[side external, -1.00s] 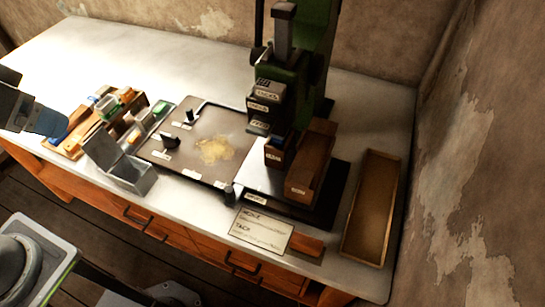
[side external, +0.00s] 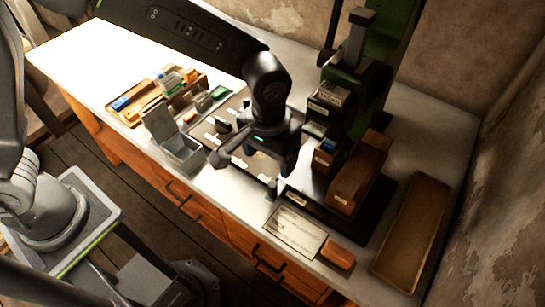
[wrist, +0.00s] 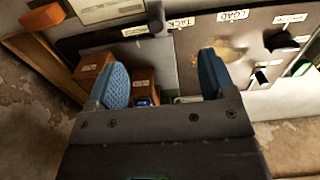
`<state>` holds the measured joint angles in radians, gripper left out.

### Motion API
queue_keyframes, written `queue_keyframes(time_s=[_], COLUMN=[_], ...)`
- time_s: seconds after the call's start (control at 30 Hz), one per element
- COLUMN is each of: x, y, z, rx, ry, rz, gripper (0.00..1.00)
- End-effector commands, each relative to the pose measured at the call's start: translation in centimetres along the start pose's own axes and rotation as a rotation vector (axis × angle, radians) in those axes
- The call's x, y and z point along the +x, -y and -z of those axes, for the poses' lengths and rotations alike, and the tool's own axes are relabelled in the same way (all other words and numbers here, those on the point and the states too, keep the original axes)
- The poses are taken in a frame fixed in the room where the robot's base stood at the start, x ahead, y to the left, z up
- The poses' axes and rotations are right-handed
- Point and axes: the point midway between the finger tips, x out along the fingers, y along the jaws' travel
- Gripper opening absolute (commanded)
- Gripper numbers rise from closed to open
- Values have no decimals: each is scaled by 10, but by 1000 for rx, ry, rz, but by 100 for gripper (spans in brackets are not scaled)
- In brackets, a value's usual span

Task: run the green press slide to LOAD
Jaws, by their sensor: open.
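The green press (side external: 375,80) stands at the back right of the bench, with a dark front block (side external: 328,103) bearing white labels that are too small to read. Which part is its slide, and where that stands, I cannot tell. My gripper (side external: 285,165) hangs over the right part of the brown board, left of the press and apart from it. In the wrist view, my gripper (wrist: 163,80) is open with two blue pads and nothing between them. A LOAD label (wrist: 232,15) and a TACK label (wrist: 181,22) show beyond the fingers. My gripper's body hides most of the press there.
Wooden blocks (side external: 355,185) stand on the dark press base. A long empty wooden tray (side external: 413,235) lies at right. A written card (side external: 295,230) lies in front. A grey open box (side external: 180,150) and a tray of small items (side external: 165,90) stand left.

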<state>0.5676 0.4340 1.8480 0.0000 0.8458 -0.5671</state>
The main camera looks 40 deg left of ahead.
Motion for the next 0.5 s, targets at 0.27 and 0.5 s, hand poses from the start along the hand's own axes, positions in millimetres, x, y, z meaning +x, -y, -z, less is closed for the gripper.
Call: queue_keyframes(time_s=[0.27,0.5], x=[27,75], y=[-7,-6], z=[-2,-2], rx=[-1,0], ry=[15,16], rz=[9,10], gripper=[77,77])
